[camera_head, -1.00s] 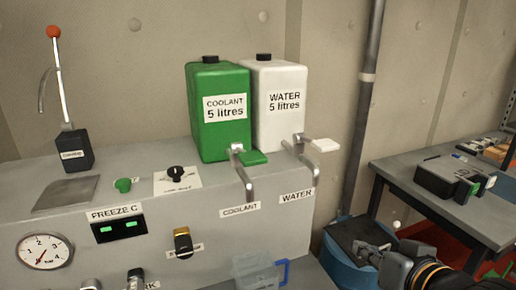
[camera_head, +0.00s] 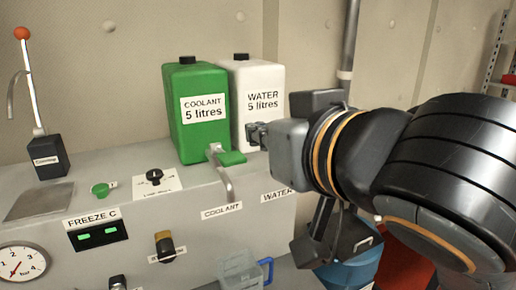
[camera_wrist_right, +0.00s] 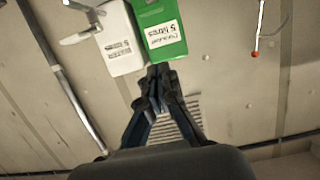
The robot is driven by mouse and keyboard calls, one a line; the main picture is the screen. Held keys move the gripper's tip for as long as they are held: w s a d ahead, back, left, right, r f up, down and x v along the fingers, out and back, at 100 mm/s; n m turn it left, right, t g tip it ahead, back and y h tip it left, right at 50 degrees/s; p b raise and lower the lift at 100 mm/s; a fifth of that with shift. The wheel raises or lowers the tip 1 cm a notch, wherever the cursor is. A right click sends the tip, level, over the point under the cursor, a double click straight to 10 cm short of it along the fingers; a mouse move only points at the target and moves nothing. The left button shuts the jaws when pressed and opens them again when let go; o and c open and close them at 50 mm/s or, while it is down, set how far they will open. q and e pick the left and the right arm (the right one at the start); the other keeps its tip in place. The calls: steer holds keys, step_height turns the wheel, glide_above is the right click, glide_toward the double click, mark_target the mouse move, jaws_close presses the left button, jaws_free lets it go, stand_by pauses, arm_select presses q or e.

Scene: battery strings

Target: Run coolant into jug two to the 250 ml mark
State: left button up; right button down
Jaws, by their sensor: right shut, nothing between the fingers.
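The green coolant container (camera_head: 197,135) stands on the grey bench beside the white water container (camera_head: 262,80). The coolant tap has a green lever (camera_head: 232,158) and a metal spout (camera_head: 223,182). A clear jug with a blue handle (camera_head: 240,268) is at the bottom edge, below the coolant label; its marks and contents cannot be read. My right gripper (camera_head: 257,134) is in front of the water container, to the right of the green lever, shut and empty. It hides the water tap in the head view. The right wrist view shows the gripper (camera_wrist_right: 160,78) just past the coolant container (camera_wrist_right: 158,25). My left gripper is not in view.
A freeze display (camera_head: 97,233), a black dial (camera_head: 154,177), a gauge (camera_head: 22,263) and a pump with an orange-tipped handle (camera_head: 22,34) are on the bench to the left. A blue bin (camera_head: 345,272) stands at the right below my arm.

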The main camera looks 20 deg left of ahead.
steer(key=p, duration=0.3)
glide_above(236, 151)
steer(key=s+d, duration=0.2)
steer(key=s, duration=0.1)
step_height(236, 151, down, 2)
steer(key=f, duration=0.3)
steer(key=shift+s+a+p, duration=0.1)
steer(key=shift+a+p, duration=0.1)
steer(key=shift+p, duration=0.1)
steer(key=shift+d+f, duration=0.1)
steer(key=shift+f, duration=0.6)
steer(key=shift+f, duration=0.1)
